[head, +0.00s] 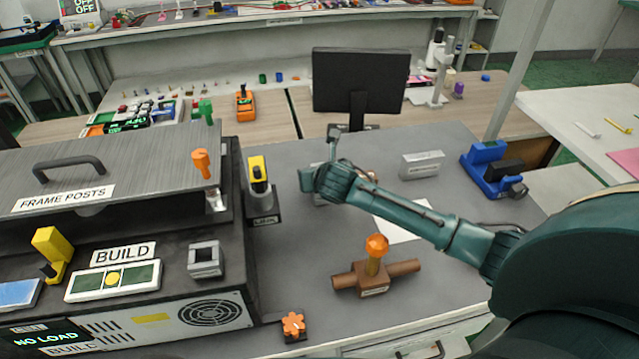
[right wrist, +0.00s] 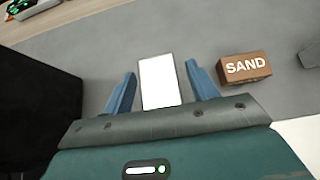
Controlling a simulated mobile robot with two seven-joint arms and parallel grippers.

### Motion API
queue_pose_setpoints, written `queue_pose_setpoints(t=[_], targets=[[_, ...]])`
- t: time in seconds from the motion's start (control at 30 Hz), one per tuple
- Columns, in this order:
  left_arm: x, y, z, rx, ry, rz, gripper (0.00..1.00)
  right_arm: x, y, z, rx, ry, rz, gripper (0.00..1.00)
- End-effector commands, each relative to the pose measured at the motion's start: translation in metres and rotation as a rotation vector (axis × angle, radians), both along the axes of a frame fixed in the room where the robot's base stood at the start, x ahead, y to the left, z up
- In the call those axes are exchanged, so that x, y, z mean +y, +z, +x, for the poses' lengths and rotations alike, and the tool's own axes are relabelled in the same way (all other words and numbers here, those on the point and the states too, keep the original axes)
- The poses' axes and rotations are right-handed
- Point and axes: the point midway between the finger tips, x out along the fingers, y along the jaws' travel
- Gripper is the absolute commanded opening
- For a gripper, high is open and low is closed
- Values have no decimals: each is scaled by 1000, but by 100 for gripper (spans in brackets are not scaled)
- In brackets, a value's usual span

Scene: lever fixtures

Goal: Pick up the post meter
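No label in view reads "post meter", so I cannot tell for sure which thing it is. A block with a blank white face (right wrist: 160,82) lies between the spread blue fingers of my right gripper (right wrist: 160,90) in the right wrist view, with gaps on both sides. In the head view my right gripper (head: 308,178) is over the grey table behind the yellow-and-black lever fixture's right side. What is under it is mostly hidden by the hand. A brown block marked SAND (right wrist: 244,67) lies to the right of the fingers. My left gripper is not in view.
A dark machine with FRAME POSTS and BUILD labels (head: 125,250) fills the left. The yellow lever fixture (head: 258,172) stands beside it. A brown valve with orange knob (head: 375,262), grey box (head: 422,164), blue device (head: 490,168) and monitor (head: 360,82) surround the hand.

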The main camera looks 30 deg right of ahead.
Motion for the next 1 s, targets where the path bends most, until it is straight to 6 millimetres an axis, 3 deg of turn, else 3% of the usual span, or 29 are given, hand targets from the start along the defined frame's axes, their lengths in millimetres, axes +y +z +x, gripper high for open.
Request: queue_pose_setpoints(t=[0.63, 0.87, 1.0], targets=[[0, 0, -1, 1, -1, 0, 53, 0, 0, 0, 0, 0, 0, 5], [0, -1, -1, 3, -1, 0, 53, 0, 2, 0, -3, 0, -1, 4], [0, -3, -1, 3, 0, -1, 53, 0, 16, 1, -8, 1, -1, 4]])
